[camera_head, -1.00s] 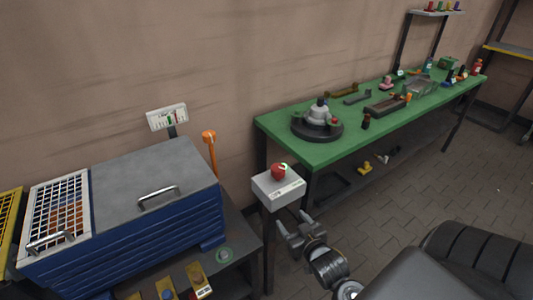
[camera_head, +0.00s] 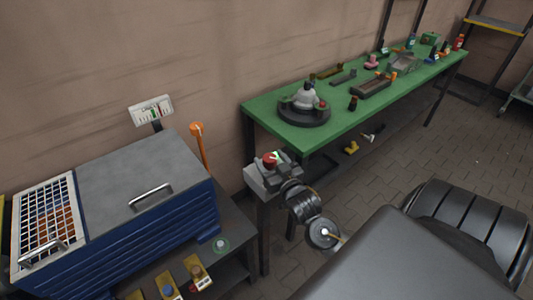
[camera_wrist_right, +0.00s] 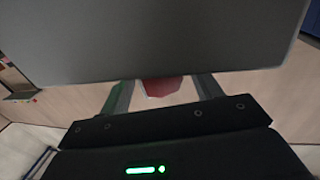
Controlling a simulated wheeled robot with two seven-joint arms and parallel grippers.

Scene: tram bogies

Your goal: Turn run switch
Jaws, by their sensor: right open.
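The run switch is a red knob (camera_head: 270,158) with a pale green-white mark, on a light grey box (camera_head: 258,183) atop a post in the head view. My right gripper (camera_head: 275,164) is at the box, its fingers at the knob. In the right wrist view the red knob (camera_wrist_right: 161,88) shows between the two spread fingers (camera_wrist_right: 163,92), partly hidden by the large grey box (camera_wrist_right: 150,40). The fingers are open, with a small gap visible beside the knob; contact cannot be told. My left gripper is not in view.
A green workbench (camera_head: 335,128) with a round fixture (camera_head: 304,112) and several parts stands behind right.

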